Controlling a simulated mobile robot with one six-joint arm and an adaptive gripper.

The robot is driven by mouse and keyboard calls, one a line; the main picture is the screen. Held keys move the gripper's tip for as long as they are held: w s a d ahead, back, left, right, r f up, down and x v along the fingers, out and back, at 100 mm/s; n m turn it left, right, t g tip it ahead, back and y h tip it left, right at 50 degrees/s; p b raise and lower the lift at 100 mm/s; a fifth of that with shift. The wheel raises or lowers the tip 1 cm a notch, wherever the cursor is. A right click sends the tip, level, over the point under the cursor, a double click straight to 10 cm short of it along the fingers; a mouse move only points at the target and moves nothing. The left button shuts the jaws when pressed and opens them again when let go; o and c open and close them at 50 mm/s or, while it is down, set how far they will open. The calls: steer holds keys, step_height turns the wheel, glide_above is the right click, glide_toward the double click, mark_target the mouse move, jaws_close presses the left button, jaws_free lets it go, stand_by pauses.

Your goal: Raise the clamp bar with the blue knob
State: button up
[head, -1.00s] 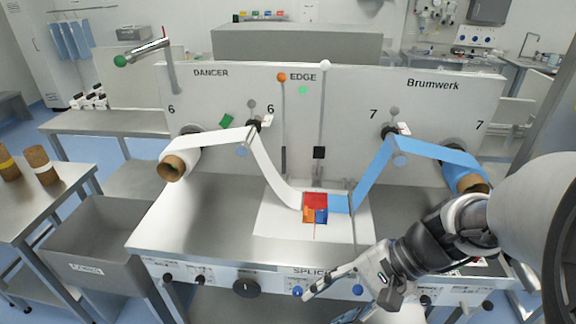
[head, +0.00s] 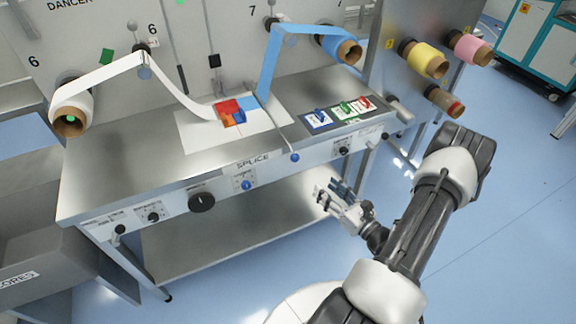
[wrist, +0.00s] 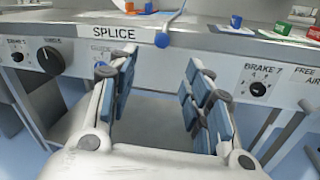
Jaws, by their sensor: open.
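The clamp bar (head: 278,126) is a thin rod running forward over the table from the splice area. Its round blue knob (head: 295,157) sits at the front edge, right of the SPLICE label (head: 253,162). In the wrist view the knob (wrist: 162,40) is ahead, above and between the fingers, just right of the SPLICE label. My gripper (head: 330,190) is open and empty, in front of the panel and to the lower right of the knob, apart from it. In the wrist view my gripper (wrist: 158,85) shows both padded fingers spread wide.
Another blue knob (head: 246,185) is on the front panel, near a big black dial (head: 202,201). Red, orange and blue pieces (head: 232,112) lie on a white sheet. A dark tray (head: 345,115) holds coloured cards. Blue web (head: 268,65) hangs above. Floor at right is free.

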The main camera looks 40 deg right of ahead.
mark_target(298, 160)
steer(key=w+b, duration=0.1)
steer(key=w, duration=0.4)
steer(key=w+b, duration=0.1)
steer(key=w, duration=0.5)
steer(key=w+d+b, duration=0.1)
steer(key=w, duration=0.5)
steer(key=shift+w+f+b, duration=0.1)
steer(key=shift+w+b, duration=0.05)
steer(key=shift+b, duration=0.2)
steer(key=shift+c, duration=0.2)
jaws_close()
